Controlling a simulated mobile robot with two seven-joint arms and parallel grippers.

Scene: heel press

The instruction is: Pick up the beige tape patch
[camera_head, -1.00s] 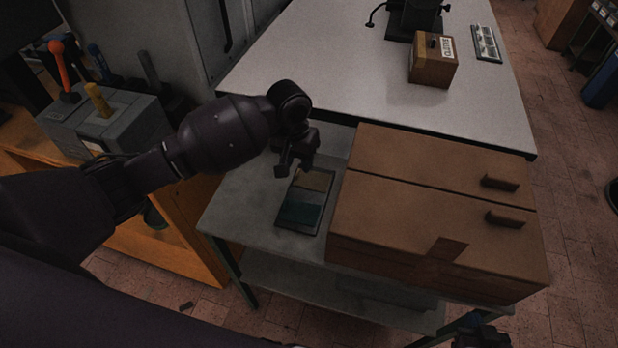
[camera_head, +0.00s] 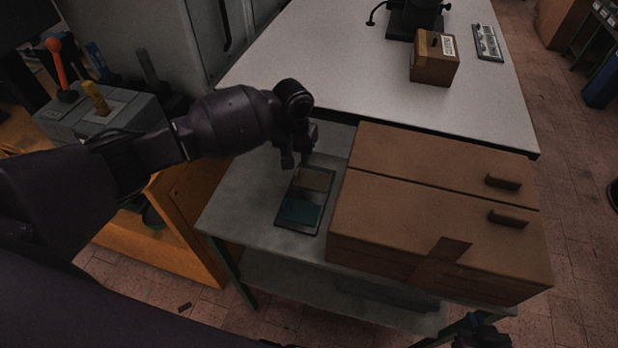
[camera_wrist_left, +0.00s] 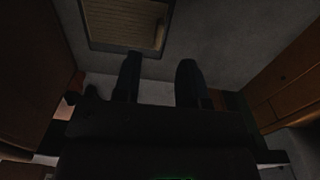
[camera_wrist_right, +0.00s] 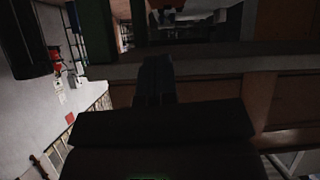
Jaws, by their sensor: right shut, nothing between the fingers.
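The beige tape patch (camera_head: 314,179) lies flat at the far end of a dark tray (camera_head: 312,196) on the grey bench. It also shows at the top of the left wrist view (camera_wrist_left: 125,22), ahead of the fingers. My left gripper (camera_head: 297,162) is open and empty, just above and beside the far end of the tray, apart from the patch. Its two fingers show spread in the left wrist view (camera_wrist_left: 158,78). My right gripper (camera_wrist_right: 156,80) is shut and empty, away from the patch. In the head view only a dark part of it shows at the bottom edge.
A green patch (camera_head: 299,212) lies at the near end of the tray. A brown drawer cabinet (camera_head: 435,210) stands close on the right. A white table (camera_head: 360,75) lies beyond, with a wooden box (camera_head: 434,69). The grey bench (camera_head: 238,205) is clear left of the tray.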

